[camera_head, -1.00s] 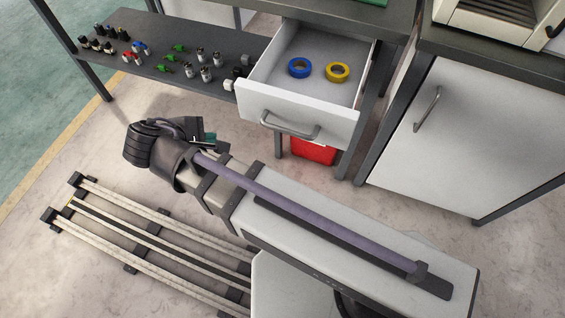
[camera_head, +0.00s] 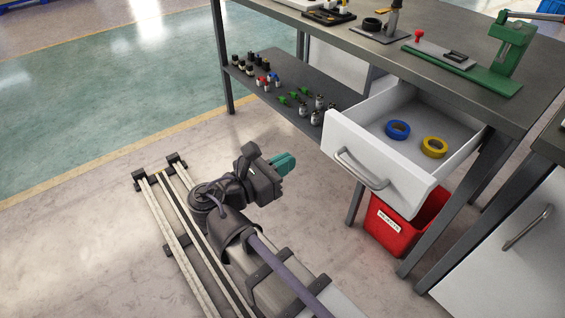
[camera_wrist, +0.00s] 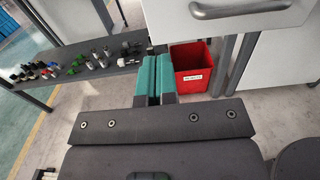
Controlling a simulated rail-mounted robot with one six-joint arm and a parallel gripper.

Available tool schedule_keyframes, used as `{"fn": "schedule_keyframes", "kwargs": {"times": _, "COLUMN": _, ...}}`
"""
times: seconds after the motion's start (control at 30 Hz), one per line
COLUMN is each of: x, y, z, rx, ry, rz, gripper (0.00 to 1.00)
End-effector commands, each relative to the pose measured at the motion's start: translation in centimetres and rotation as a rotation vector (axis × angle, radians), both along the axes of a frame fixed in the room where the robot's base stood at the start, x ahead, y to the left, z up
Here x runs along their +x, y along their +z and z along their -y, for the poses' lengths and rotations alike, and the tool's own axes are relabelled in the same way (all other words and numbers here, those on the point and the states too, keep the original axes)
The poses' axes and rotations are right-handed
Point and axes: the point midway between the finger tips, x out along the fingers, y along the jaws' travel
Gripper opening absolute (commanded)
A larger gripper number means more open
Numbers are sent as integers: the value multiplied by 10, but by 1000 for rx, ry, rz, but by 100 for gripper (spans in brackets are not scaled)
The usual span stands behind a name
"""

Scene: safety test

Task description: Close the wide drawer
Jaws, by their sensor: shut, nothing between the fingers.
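The wide drawer (camera_head: 377,178) is white and stands pulled out beneath the workbench, with a grey bar handle (camera_head: 360,169) on its front. A blue tape roll (camera_head: 397,130) and a yellow tape roll (camera_head: 434,147) lie inside it. My gripper (camera_head: 286,162) has teal fingers, is shut and empty, and is in front and to the left of the drawer, apart from it. In the wrist view my shut fingers (camera_wrist: 155,78) point toward the space under the drawer front (camera_wrist: 215,25), whose handle shows at the upper right.
A red bin (camera_head: 392,222) stands on the floor below the drawer. A low shelf (camera_head: 290,84) left of the drawer holds several small parts. A white cabinet (camera_head: 500,265) is at the right. The bench top (camera_head: 400,62) carries a green press (camera_head: 508,45). Floor left of my arm is clear.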

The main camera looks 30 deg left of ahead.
Motion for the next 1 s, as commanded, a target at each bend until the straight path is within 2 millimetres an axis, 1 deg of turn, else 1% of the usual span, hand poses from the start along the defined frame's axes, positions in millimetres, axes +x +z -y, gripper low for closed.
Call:
{"fn": "schedule_keyframes", "kwargs": {"times": 0.03, "x": 10, "y": 0, "z": 6, "rx": 0, "ry": -4, "rz": 0, "gripper": 0}}
{"fn": "schedule_keyframes", "kwargs": {"times": 0.2, "x": 44, "y": 0, "z": 22, "rx": 1, "ry": -4, "rz": 0, "gripper": 0}}
{"fn": "schedule_keyframes", "kwargs": {"times": 0.3, "x": 63, "y": 0, "z": 30, "rx": 1, "ry": -3, "rz": 0, "gripper": 0}}
{"fn": "schedule_keyframes", "kwargs": {"times": 0.43, "x": 81, "y": 0, "z": 39, "rx": 1, "ry": -3, "rz": 0, "gripper": 0}}
{"fn": "schedule_keyframes", "kwargs": {"times": 0.6, "x": 91, "y": 0, "z": 44, "rx": 1, "ry": -1, "rz": 0, "gripper": 0}}
{"fn": "schedule_keyframes", "kwargs": {"times": 1.0, "x": 92, "y": 0, "z": 43, "rx": 1, "ry": 3, "rz": 0, "gripper": 0}}
